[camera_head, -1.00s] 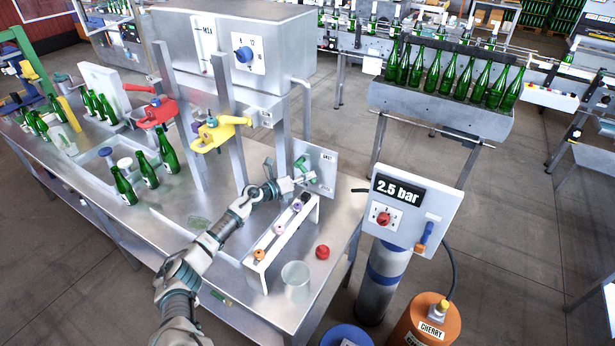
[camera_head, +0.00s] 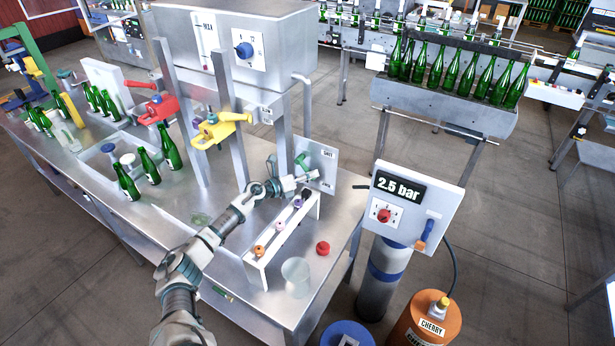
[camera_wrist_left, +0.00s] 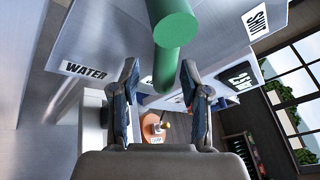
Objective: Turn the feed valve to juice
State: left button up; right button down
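The feed valve has a green handle (camera_head: 302,161) on a grey label panel (camera_head: 322,172) at the right end of the steel bench. In the left wrist view the green handle (camera_wrist_left: 174,45) comes down from the top, with its rounded end in the space between my fingers. A WATER label (camera_wrist_left: 85,70) lies to the left and a SHUT label (camera_wrist_left: 256,20) at upper right. My left gripper (camera_head: 297,183) is at the handle; its fingers (camera_wrist_left: 158,75) are spread on either side, with gaps visible. My right gripper is not in view.
A white rack (camera_head: 282,232) with small coloured pieces stands just below my left gripper. A red knob-like piece (camera_head: 323,248) and a clear cup (camera_head: 296,275) are nearby. A pressure panel (camera_head: 415,210) stands to the right, above gas cylinders. Yellow (camera_head: 222,130) and red taps are left.

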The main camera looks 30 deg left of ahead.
pick_arm(q)
jog(key=v, duration=1.2)
jog(key=shift+a+f, duration=0.1)
dwell(0.4)
